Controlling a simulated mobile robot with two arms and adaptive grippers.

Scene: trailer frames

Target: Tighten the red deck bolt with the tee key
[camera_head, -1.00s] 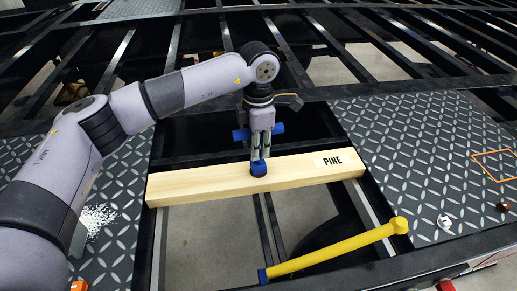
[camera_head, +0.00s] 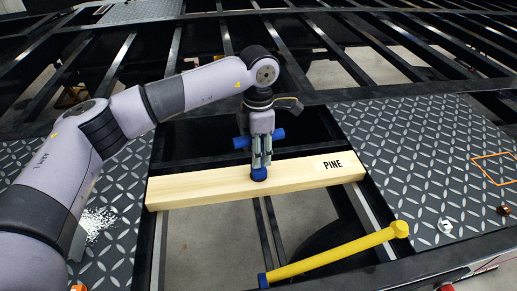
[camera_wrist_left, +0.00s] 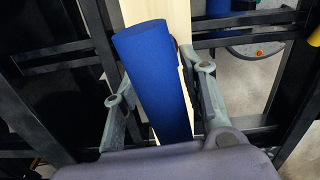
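The tee key has a blue crossbar (camera_head: 278,134), held up against my left gripper (camera_head: 259,165). The fingers point down and are closed around the key below the crossbar. A blue end shows at the fingertips, in front of the pine board (camera_head: 205,186). In the left wrist view the blue crossbar (camera_wrist_left: 155,75) passes between the two fingers (camera_wrist_left: 165,100) and hides what lies below it. I cannot make out the red deck bolt for sure; a small red patch shows at the bottom right edge of the head view. My right gripper is not in view.
A yellow bar (camera_head: 335,252) with a blue end lies across the opening in the black frame. A treadplate (camera_head: 400,150) at right carries a pale nut (camera_head: 445,225) and a copper-coloured one (camera_head: 503,209). White granules (camera_head: 95,222) lie on the left plate. Open gaps surround the board.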

